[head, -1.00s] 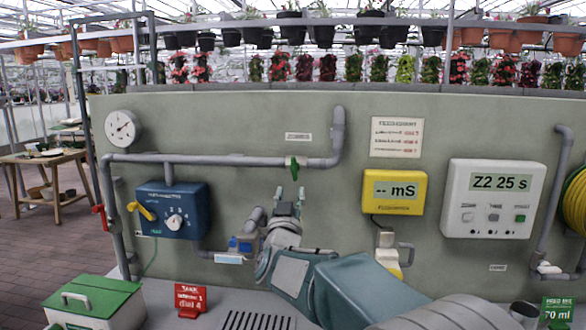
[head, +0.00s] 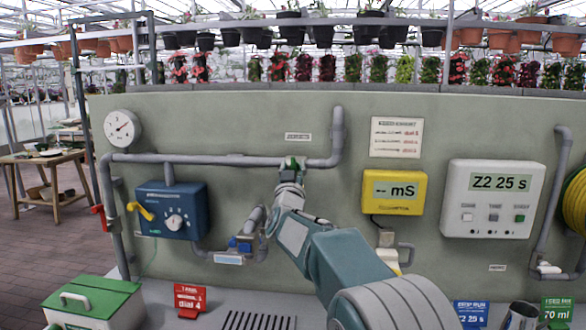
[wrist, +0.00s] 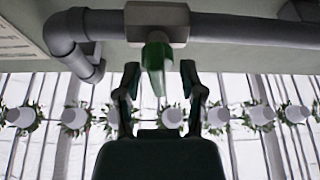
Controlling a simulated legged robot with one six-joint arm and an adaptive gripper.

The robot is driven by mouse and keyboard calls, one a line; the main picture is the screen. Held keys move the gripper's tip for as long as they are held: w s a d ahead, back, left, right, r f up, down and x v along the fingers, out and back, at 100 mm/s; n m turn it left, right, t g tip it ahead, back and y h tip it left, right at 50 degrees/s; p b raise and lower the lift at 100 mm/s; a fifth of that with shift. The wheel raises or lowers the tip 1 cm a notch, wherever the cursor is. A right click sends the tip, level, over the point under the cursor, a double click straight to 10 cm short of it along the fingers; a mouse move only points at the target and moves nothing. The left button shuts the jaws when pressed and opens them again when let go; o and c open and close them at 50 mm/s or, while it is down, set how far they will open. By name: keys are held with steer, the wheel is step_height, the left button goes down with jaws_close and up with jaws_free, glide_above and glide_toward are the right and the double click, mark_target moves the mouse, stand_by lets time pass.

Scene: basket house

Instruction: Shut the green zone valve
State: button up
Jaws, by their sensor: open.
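The green zone valve (head: 288,161) sits on the grey horizontal pipe (head: 230,160), left of its upward bend. In the head view my gripper (head: 291,170) is at the valve from below and hides most of its handle. In the wrist view the green handle (wrist: 156,62) sticks out from a grey valve body (wrist: 157,20) on the pipe. My open gripper (wrist: 160,82) has one finger on each side of the handle's end. A gap shows beside each finger, and I cannot see any contact.
A blue dosing box (head: 172,210) with a yellow lever is left, near a red-handled valve (head: 98,211). A yellow mS meter (head: 394,192) and white timer (head: 493,199) are right. A green-lidded box (head: 95,302) and red card (head: 190,300) stand below. Open wall surrounds the valve.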

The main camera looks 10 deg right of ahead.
steer(key=shift+w, duration=0.1)
jaws_close()
steer(key=shift+m, duration=0.3)
steer(key=shift+m+h, duration=0.6)
steer(key=shift+m, duration=0.1)
jaws_free()
steer(key=v, duration=1.2)
steer(key=shift+a, duration=0.15)
